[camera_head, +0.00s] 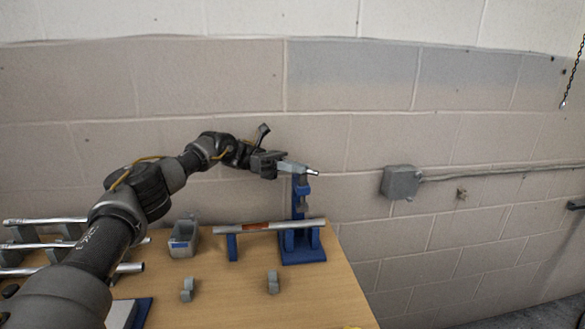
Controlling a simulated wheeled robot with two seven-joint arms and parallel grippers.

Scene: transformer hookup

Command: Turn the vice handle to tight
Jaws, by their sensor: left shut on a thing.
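The blue vice (299,205) stands upright at the right back of the wooden table, on a blue base. Its grey vice handle (299,168) lies across the top of the column, and its right end points to the right and slightly down. My left gripper (281,167) comes in from the left and is shut on the left part of the handle. The fingers hide the handle's left end. A metal pipe (258,227) with an orange band lies across the vice's lower part. My right gripper is out of view.
A grey bin (184,239) stands left of the pipe. Several metal pipes lie at the table's left. Two small grey clamps (273,282) (187,289) stand on the table's front. The brick wall behind carries a grey box (401,182) with conduit.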

